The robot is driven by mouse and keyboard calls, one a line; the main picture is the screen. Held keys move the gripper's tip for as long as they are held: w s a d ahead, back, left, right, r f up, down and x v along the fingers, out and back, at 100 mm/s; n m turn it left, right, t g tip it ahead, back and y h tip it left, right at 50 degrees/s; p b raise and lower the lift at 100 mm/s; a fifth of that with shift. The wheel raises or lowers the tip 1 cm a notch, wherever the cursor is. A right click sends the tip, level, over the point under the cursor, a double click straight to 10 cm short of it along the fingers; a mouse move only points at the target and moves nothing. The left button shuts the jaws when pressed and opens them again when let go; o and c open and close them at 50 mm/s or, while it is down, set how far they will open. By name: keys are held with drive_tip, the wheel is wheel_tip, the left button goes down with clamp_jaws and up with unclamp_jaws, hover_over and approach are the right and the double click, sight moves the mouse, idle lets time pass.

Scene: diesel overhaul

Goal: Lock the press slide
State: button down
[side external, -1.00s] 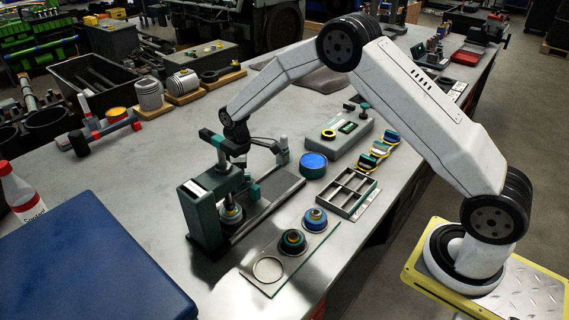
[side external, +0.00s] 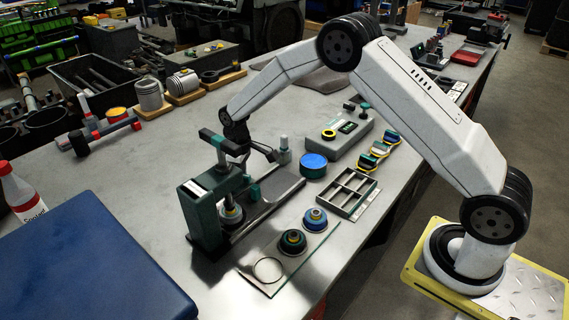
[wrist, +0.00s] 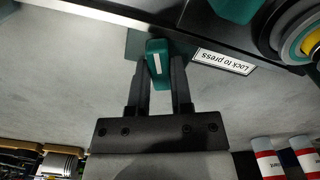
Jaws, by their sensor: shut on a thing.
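The green press (side external: 205,217) stands on the bench with a dark slide rail (side external: 270,205) running from its foot. In the wrist view, my gripper (wrist: 161,64) is shut on a green lock lever (wrist: 155,78) with a white stripe. A layered bearing stack (side external: 231,214) sits under the press column.
A glass plate with ringed parts (side external: 292,241) lies in front of the rail. A blue round tin (side external: 313,165), a grey divided tray (side external: 348,193) and a grey instrument box (side external: 345,138) stand to the right. A blue case (side external: 90,265) fills the near left.

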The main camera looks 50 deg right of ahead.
drive_tip(key=shift+m, duration=0.7)
drive_tip(key=m, duration=0.3)
idle(0.4)
drive_tip(key=c, duration=0.5)
unclamp_jaws()
drive_tip(key=shift+r, duration=2.75)
drive_tip(key=shift+r, duration=0.1)
